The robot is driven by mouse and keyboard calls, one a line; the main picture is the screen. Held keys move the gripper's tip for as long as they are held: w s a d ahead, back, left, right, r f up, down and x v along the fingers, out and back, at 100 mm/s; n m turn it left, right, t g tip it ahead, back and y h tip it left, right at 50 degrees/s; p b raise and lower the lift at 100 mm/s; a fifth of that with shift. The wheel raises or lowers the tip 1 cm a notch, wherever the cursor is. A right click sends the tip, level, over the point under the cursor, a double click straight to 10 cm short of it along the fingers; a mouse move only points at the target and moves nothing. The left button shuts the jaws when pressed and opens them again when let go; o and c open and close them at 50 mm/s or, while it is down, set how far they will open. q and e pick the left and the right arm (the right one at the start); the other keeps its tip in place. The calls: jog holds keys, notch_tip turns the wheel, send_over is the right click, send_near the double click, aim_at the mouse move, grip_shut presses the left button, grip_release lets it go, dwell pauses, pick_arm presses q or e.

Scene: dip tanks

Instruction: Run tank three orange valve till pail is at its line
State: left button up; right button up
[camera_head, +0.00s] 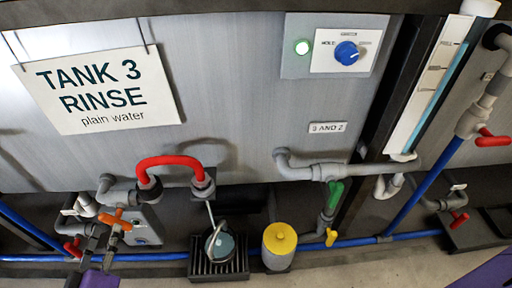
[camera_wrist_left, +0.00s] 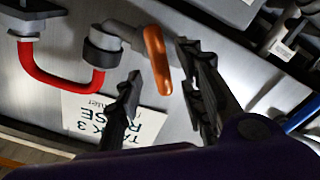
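The orange valve handle (camera_head: 121,219) is on grey pipework at the lower left, below the "TANK 3 RINSE" sign (camera_head: 98,90). My left gripper (camera_head: 112,242) is just below it. In the left wrist view the orange handle (camera_wrist_left: 157,60) lies ahead of and between the two spread fingertips of my left gripper (camera_wrist_left: 160,88); I see no clear contact. The pail (camera_head: 222,247) stands on a dark slotted grate (camera_head: 205,269) under a thin spout. Its inside looks bluish, but its line and level are too small to read. My right gripper is not in view.
A red hose (camera_head: 168,160) arches beside the valve and also shows in the left wrist view (camera_wrist_left: 58,88). A yellow-topped canister (camera_head: 279,247) stands right of the pail. Blue pipes run along the floor.

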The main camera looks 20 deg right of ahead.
aim_at(117, 218)
pick_arm(q)
jog(key=shift+b+x, duration=0.45)
jog(key=shift+x, duration=1.75)
grip_shut()
